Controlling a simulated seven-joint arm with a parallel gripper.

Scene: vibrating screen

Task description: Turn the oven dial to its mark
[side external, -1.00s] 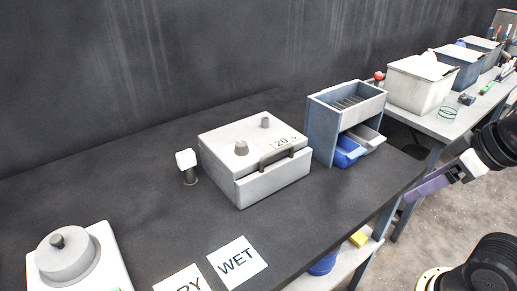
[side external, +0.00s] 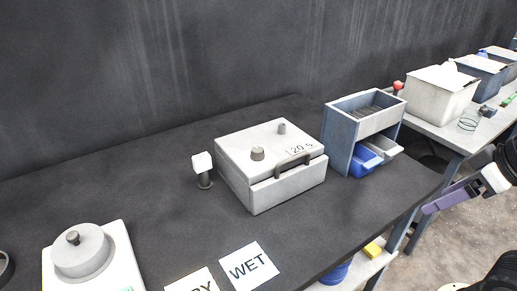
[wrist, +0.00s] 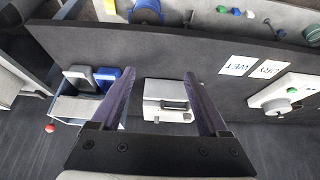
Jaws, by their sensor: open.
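The oven seems to be the pale box (side external: 240,165) with a dark handle (side external: 293,165) and a "20 s" label, mid-table. A wider grey knob (side external: 257,154) and a thinner one (side external: 281,128) stand on its top. I cannot tell which is the dial, and no mark for it is readable. In the wrist view the box (wrist: 155,91) shows between my fingers, well beyond them. My gripper (wrist: 160,75) has purple fingers spread wide, with nothing between them. In the side view my gripper (side external: 436,205) is off the table's right edge, apart from the box.
A grey-blue rack (side external: 341,140) with blue and grey bins stands right of the box. A white-topped post (side external: 203,168) stands left of it. WET card (side external: 249,265) and a round lidded device (side external: 82,252) lie toward the front. Dark table between is clear.

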